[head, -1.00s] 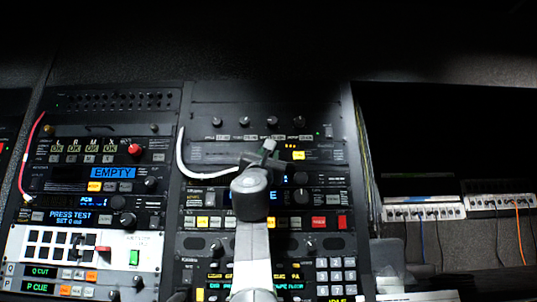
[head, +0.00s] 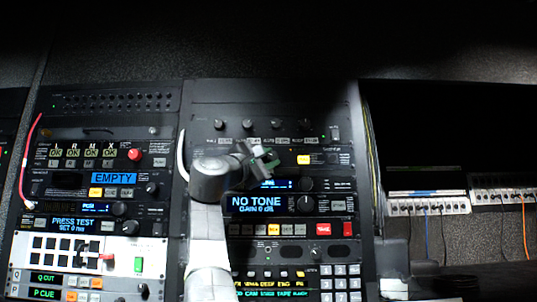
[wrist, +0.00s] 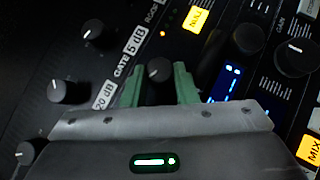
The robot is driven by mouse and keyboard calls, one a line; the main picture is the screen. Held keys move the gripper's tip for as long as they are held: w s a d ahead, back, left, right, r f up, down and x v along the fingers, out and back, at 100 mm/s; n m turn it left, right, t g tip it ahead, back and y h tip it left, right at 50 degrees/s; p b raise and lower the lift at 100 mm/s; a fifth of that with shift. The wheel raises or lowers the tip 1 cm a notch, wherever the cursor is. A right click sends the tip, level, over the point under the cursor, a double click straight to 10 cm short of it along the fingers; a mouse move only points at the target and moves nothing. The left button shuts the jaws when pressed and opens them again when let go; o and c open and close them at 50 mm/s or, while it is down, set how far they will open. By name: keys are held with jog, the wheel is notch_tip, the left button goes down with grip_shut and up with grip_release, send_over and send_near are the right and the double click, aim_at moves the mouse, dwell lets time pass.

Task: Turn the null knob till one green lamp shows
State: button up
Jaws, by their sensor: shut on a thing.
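My gripper (wrist: 158,88) has its green fingers on either side of a small dark knob (wrist: 158,70) with a pale pointer line, and is shut on it. I cannot read a label that names this knob as the null knob. In the head view my gripper (head: 264,156) is at the upper panel of the middle rack, below the row of small knobs, and hides the held knob. A small orange lamp (wrist: 163,33) is lit on the panel above the knob in the wrist view. I cannot make out a green null lamp.
Other dark knobs (wrist: 68,90) stand close by beside printed dB windows. A blue display (wrist: 226,82) and a larger knob (wrist: 295,58) lie to the right. In the head view a display (head: 257,203) reads NO TONE. A white cable (head: 181,155) hangs left of my arm.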

jog(key=shift+m+g, duration=0.3)
jog(key=shift+m, duration=0.1)
jog(key=o, duration=1)
jog(key=shift+s+a+f, duration=0.25)
jog(key=b+v, duration=0.5)
jog(key=v, duration=0.8)
jog(key=shift+s+r, duration=0.15)
